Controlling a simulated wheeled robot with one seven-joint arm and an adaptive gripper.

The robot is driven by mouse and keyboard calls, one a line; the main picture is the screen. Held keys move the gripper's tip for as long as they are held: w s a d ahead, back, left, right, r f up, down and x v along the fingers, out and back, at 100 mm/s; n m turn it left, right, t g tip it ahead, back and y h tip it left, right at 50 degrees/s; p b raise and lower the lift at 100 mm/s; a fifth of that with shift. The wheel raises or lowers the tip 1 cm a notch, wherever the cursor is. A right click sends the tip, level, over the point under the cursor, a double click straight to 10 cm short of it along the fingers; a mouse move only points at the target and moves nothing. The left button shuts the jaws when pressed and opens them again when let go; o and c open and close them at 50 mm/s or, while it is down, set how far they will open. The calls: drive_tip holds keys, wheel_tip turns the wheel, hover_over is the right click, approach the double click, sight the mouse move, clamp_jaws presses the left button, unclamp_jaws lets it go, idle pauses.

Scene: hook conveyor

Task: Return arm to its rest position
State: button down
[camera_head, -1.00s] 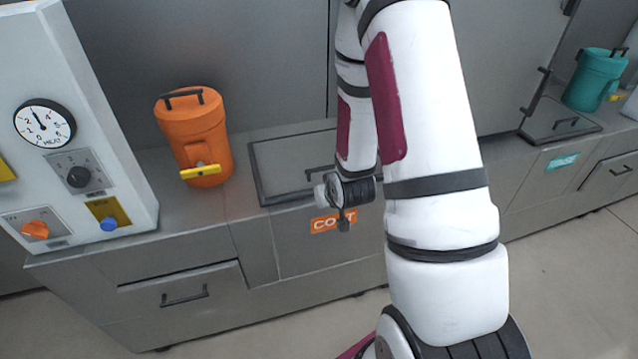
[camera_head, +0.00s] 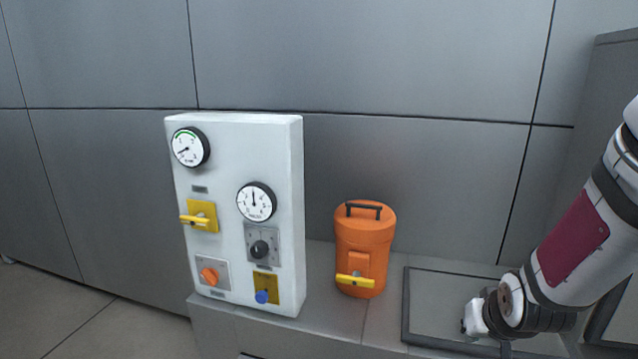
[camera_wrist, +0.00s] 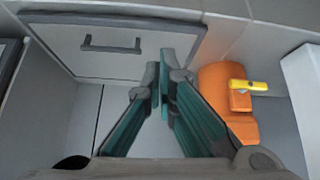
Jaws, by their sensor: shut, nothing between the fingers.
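My gripper shows in the wrist view (camera_wrist: 160,85) with its two teal-sided fingers brought together and nothing between them. In the head view my arm comes in from the right edge, and the wrist end (camera_head: 490,310) hangs over the framed grey hatch on the counter. The fingertips cannot be made out there. In the wrist view the gripper lies over the hatch lid (camera_wrist: 110,50) with its dark handle, apart from the orange canister to its right.
An orange canister (camera_head: 364,245) with a yellow tap stands on the counter (camera_head: 325,315), left of my wrist. It also shows in the wrist view (camera_wrist: 228,95). A white control panel (camera_head: 240,150) with gauges and knobs stands further left. A grey wall (camera_head: 400,60) rises behind.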

drive_tip(key=s+a+r+n+g, duration=0.1)
drive_tip(key=s+a+r, duration=0.4)
drive_tip(key=s+r, duration=0.3)
drive_tip(key=s+a+r+n+y, duration=0.1)
drive_tip(key=s+a+r, duration=0.4)
drive_tip(key=s+r, duration=0.4)
drive_tip(key=s, duration=0.3)
drive_tip(key=shift+g+y, duration=0.3)
drive_tip(key=shift+g, duration=0.1)
drive_tip(key=shift+r, duration=0.1)
